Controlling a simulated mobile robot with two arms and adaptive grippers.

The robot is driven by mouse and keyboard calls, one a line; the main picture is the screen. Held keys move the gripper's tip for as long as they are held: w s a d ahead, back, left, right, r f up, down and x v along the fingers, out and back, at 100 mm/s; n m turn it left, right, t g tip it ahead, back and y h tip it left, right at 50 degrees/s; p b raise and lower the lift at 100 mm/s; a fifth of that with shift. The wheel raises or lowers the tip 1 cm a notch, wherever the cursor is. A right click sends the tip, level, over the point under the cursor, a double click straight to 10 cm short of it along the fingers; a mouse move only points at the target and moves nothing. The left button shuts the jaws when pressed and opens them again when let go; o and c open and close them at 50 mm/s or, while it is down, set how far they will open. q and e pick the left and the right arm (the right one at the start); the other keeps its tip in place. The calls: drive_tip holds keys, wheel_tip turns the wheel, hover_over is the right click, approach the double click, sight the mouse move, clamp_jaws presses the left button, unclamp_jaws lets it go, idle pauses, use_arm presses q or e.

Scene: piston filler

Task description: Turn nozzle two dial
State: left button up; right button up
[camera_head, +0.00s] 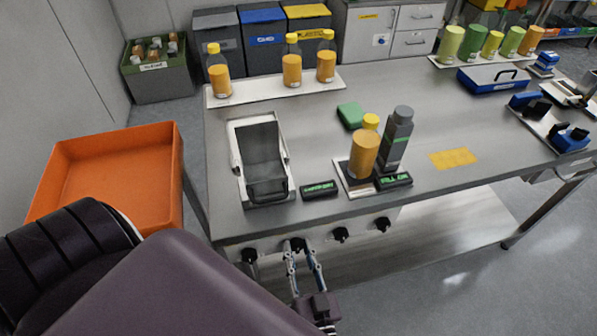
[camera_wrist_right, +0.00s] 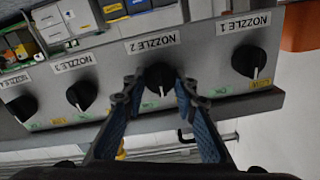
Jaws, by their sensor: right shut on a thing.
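The nozzle two dial (camera_wrist_right: 159,77) is a round black knob below its "NOZZLE 2" label in the right wrist view, where the lettering appears upside down. In the head view this dial (camera_head: 297,243) is second from the left on the table's front panel. My right gripper (camera_head: 299,250) reaches it from below, and its fingertips largely hide it. In the wrist view the right gripper (camera_wrist_right: 159,91) has one finger on each side of the knob, shut on it. The knob's pointer is partly visible, facing down in the picture. My left gripper is not in view.
The nozzle 1 dial (camera_wrist_right: 249,61) and nozzle 3 dial (camera_wrist_right: 82,95) flank it on the panel. On the table (camera_head: 440,120) stand a metal hopper (camera_head: 263,160), an orange bottle (camera_head: 364,154) and small displays. An orange bin (camera_head: 110,175) is at the left.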

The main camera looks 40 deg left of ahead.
drive_tip(key=shift+m, duration=0.3)
drive_tip(key=m, duration=0.3)
drive_tip(key=shift+m, duration=0.4)
drive_tip(key=shift+m+b, duration=0.6)
drive_tip(key=shift+m, duration=1.6)
drive_tip(key=o, duration=1.2)
drive_tip(key=shift+c, duration=0.2)
